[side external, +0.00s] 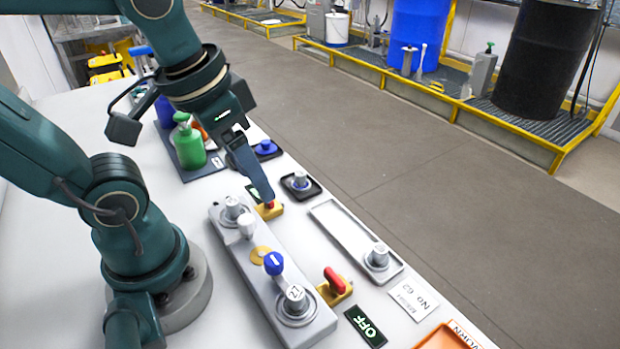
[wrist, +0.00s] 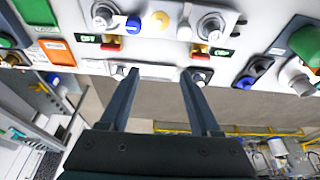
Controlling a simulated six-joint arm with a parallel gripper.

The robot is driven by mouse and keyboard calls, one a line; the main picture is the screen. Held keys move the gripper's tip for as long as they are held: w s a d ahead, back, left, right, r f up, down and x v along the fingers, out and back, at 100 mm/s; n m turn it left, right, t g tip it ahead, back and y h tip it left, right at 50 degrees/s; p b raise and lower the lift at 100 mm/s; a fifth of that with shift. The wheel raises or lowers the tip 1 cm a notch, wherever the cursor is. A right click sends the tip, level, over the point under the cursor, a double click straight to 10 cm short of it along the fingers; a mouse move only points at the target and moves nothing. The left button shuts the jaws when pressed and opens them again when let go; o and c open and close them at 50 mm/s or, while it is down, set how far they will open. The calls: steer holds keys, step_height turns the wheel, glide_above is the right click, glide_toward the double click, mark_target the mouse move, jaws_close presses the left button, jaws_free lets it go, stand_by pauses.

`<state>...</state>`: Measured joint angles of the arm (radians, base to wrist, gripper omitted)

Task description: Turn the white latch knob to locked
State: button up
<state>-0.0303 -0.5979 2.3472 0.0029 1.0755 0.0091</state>
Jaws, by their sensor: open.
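The white latch knob (side external: 246,225) stands on the grey panel (side external: 262,281), beside a silver round hub (side external: 232,208). In the wrist view the white knob (wrist: 184,31) is at the top, right of a yellow disc (wrist: 160,20). A blue-capped knob (side external: 274,263) sits at the panel's other half, beside a second silver hub (side external: 295,298). My gripper (side external: 267,197) is above the panel's far side, near a red handle on a yellow base. In the wrist view my gripper (wrist: 160,73) is open and empty, its fingers apart from the white knob.
A red handle (side external: 334,280) on a yellow base and a green-lettered OFF sign (side external: 366,325) are near the panel. A pale tray (side external: 335,228) holds a silver knob (side external: 379,256). A green bottle (side external: 188,143) stands at the back left. The table's right edge borders open floor.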

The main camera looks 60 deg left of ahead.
steer(key=a+g, duration=0.1)
steer(key=g, duration=0.2)
steer(key=n+g+h, duration=0.1)
steer(key=n+g, duration=0.2)
steer(key=g, duration=0.2)
glide_above(247, 218)
steer(key=w, duration=0.2)
steer(key=f, duration=0.6)
steer(key=shift+w+a+f, duration=0.15)
steer(key=shift+a, duration=0.15)
steer(key=shift+x, duration=2.4)
steer(key=shift+d, duration=0.1)
jaws_close()
